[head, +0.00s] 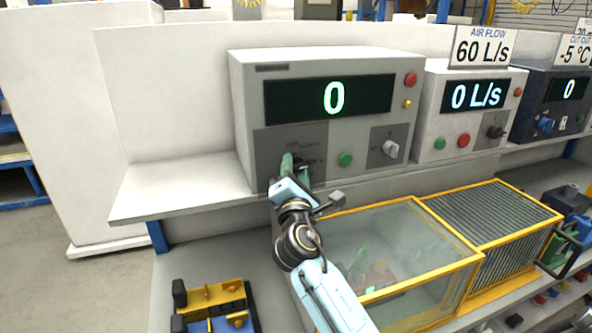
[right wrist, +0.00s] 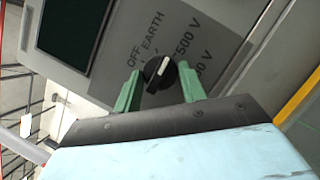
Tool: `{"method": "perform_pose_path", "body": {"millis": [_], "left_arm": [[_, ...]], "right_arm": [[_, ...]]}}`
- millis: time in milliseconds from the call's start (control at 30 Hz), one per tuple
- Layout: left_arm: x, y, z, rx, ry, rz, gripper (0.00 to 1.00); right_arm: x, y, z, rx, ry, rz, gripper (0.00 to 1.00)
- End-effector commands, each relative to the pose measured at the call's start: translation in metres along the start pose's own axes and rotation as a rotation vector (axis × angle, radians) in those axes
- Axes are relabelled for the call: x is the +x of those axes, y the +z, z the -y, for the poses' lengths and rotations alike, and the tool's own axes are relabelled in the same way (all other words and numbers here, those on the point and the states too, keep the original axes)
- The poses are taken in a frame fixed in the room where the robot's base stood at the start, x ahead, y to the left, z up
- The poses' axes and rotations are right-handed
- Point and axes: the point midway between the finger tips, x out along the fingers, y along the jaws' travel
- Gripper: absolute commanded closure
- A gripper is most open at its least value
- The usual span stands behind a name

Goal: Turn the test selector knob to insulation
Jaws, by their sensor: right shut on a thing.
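The tester (head: 330,100) is a light grey box on the shelf with a green "0" on its display. Its test selector knob (right wrist: 158,73) is black with a white pointer mark, on a dark panel with labels OFF, EARTH, 500 V and another voltage partly hidden by a finger. The pointer slants up towards the area of EARTH and 500 V; I cannot tell the exact setting. My right gripper (right wrist: 160,86), with green fingers, is shut on the knob, one finger on each side. It also shows in the head view (head: 297,168), hiding most of the knob. My left gripper is not in view.
The tester also has a green button (head: 345,159) and a light-coloured rotary knob (head: 390,149) to the right. An air flow unit (head: 468,115) stands beside it. A yellow-framed clear box (head: 400,240) lies below the shelf (head: 175,190), close to my right arm.

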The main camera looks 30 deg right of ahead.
Motion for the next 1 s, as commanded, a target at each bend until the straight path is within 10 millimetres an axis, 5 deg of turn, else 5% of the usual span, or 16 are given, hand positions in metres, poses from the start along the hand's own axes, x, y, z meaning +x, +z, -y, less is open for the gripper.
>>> {"method": "perform_pose_path", "body": {"millis": [933,967,1000], "left_arm": [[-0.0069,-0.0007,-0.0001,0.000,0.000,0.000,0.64],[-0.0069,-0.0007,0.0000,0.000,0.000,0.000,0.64],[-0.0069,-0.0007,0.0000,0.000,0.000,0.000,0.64]], "right_arm": [[0.0000,-0.0002,-0.0014,0.187,-0.078,-0.001,0.82],[0.0000,-0.0002,-0.0014,0.186,-0.078,-0.001,0.57],[0.0000,-0.0002,-0.0014,0.186,-0.078,-0.001,0.51]]}}
